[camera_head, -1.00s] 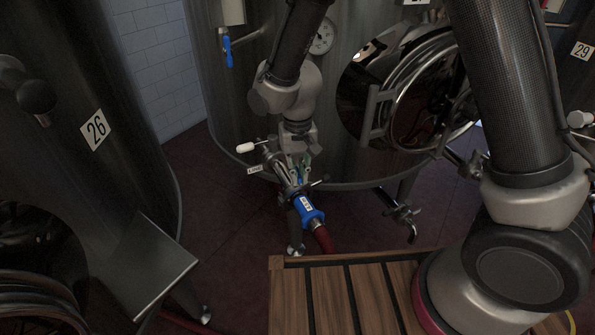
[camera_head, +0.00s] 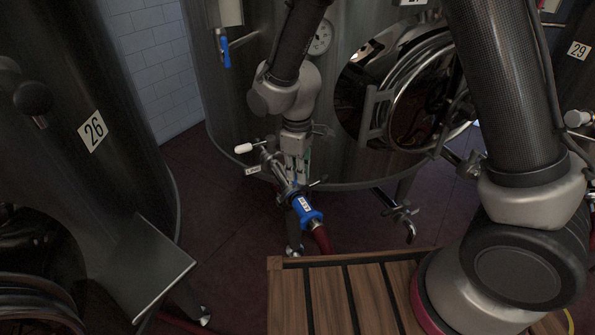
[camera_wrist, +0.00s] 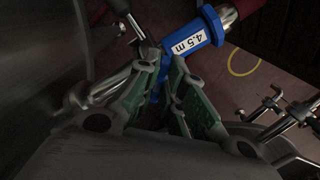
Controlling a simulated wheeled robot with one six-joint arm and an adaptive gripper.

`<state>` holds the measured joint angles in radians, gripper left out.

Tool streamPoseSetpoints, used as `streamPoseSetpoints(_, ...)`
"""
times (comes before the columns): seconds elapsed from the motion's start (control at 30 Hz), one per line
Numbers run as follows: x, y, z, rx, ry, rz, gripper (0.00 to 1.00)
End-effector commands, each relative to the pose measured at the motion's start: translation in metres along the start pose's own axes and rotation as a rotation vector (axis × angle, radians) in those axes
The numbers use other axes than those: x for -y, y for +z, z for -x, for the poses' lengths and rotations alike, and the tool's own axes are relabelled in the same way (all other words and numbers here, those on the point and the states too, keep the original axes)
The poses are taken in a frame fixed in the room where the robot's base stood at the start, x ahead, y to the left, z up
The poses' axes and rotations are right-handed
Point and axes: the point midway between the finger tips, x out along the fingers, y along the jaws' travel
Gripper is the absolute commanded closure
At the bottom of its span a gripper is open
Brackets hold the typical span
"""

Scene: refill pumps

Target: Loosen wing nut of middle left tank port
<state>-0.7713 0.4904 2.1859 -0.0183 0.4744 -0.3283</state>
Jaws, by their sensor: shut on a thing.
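The middle tank (camera_head: 240,110) has a left port (camera_head: 274,167) low on its front, with a white-tipped handle (camera_head: 243,148). A blue hose coupling (camera_head: 305,208) labelled 4.5 m joins the port's lower end; it also shows in the wrist view (camera_wrist: 205,28). My gripper (camera_head: 296,185) reaches down onto the clamp where port and coupling meet. In the wrist view, the green-padded fingers (camera_wrist: 163,70) converge just beside the blue coupling. They are shut on the wing nut, which is mostly hidden between them. A dark clamp arm (camera_wrist: 132,26) shows beside the fingertips.
A second port (camera_head: 400,212) sticks out at the tank's lower right, without a hose. A red hose (camera_head: 322,240) runs down from the coupling behind the wooden slatted platform (camera_head: 340,290). Tank 26 (camera_head: 90,170) stands at left. A round hatch (camera_head: 415,95) is right of my gripper.

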Motion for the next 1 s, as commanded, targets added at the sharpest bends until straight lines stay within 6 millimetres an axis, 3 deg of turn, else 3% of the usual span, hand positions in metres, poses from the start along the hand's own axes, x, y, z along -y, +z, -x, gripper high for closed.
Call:
streamPoseSetpoints(0.6,-0.0036,-0.0018,0.0006,-0.002,0.006,0.567,1.00)
streamPoseSetpoints(1.0,-0.0046,-0.0027,0.0007,-0.002,0.008,0.794,1.00)
